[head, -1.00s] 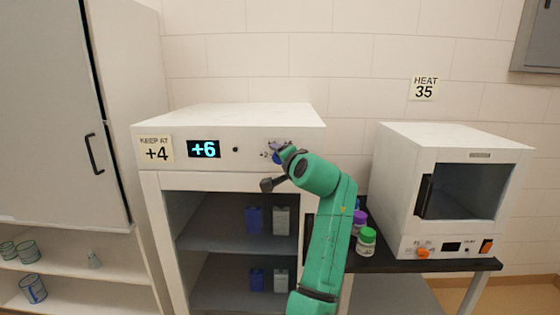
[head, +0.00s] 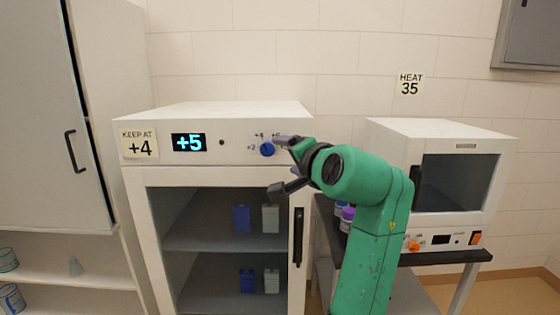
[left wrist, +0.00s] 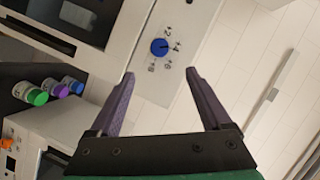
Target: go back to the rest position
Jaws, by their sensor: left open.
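My left gripper (left wrist: 160,103) is open and empty in the left wrist view, its two purple fingers spread apart. The blue dial (left wrist: 159,47) shows beyond and between the fingertips, not touched. In the head view the left gripper (head: 280,165) is just right of the blue dial (head: 267,149) on the white fridge's top panel (head: 222,115). The green arm comes up from the lower middle. The fridge display (head: 188,142) reads +5, and the sign (head: 138,143) beside it says KEEP AT +4. My right gripper is not in view.
A white heater box (head: 395,150) stands on a black-topped table at the right, under a HEAT 35 sign (head: 410,84). Lidded bottles (left wrist: 35,96) stand near it. A fridge door handle (head: 298,236) is close to the arm. A tall cabinet (head: 45,130) stands at the left.

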